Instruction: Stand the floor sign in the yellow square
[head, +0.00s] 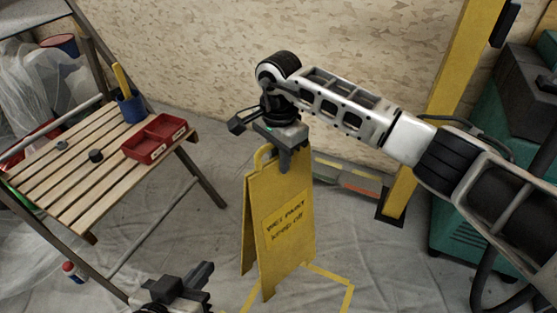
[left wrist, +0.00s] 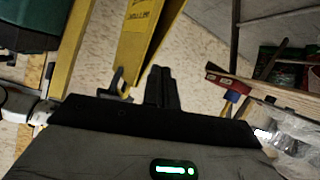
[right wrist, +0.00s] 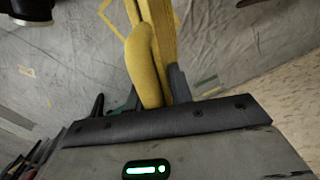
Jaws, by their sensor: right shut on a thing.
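The yellow floor sign (head: 285,225), with dark lettering, is upright with its two panels spread a little. My right gripper (head: 286,160) is shut on its top edge beside the loop handle. The right wrist view shows the handle (right wrist: 143,65) close to the fingers. The yellow square (head: 350,293) is a taped outline on the floor. The sign's lower edges overlap its back left part, and the front is cut off. I cannot tell whether the feet touch the floor. My left gripper (head: 205,273) is shut and empty, low and left of the sign; its fingers also show in the left wrist view (left wrist: 162,85).
A slatted wooden table (head: 95,165) at left holds a red tray (head: 155,140) and a blue cup (head: 131,107). A yellow post (head: 440,100) and a green machine (head: 470,230) stand at right. A board wall is behind. The sheeted floor between table and sign is clear.

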